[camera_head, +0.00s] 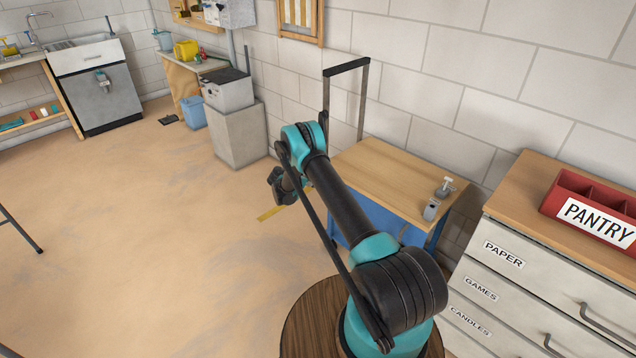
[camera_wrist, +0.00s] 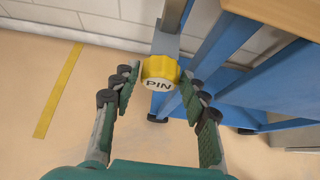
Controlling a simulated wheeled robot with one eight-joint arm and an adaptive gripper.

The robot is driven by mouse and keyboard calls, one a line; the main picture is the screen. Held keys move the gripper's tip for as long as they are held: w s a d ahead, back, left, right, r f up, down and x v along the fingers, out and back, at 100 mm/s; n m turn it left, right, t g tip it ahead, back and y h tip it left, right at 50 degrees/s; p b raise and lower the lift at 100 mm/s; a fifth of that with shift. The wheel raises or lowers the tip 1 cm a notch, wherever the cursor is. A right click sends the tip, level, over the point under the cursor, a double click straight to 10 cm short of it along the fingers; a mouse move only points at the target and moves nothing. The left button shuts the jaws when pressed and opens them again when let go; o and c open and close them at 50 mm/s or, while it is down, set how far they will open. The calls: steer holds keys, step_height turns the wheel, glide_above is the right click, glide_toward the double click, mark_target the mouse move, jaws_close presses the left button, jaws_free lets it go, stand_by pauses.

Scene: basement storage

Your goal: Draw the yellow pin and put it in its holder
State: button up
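The yellow pin (camera_wrist: 160,70) has a round, ribbed knob lettered PIN. In the wrist view it sits in front of a blue-grey post of the blue frame (camera_wrist: 220,45). My gripper (camera_wrist: 158,88) is open, with one finger on each side of the knob; a small gap seems to show at the left, and contact at the right cannot be told. The pin's shaft is hidden. In the head view my gripper (camera_head: 284,186) is low at the left of the wooden-topped table, and the pin cannot be made out. A small grey holder-like block (camera_head: 431,209) stands on the table; whether it is the pin's holder cannot be told.
The table (camera_head: 385,175) has a blue frame and a tall dark upright handle (camera_head: 346,68). A grey fitting (camera_head: 445,187) stands on it. The drawer cabinet (camera_head: 520,260) is at right with a red PANTRY box (camera_head: 567,190). Open floor (camera_head: 170,240) lies to the left.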

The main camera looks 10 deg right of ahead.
steer(key=c, duration=0.8)
steer(key=shift+c, duration=0.2)
steer(key=shift+s+a, duration=0.45)
steer(key=shift+a, duration=0.15)
steer(key=s+a, duration=0.4)
steer(key=a, duration=0.1)
steer(key=shift+a, duration=0.15)
stand_by(0.9)
steer(key=shift+w, duration=0.1)
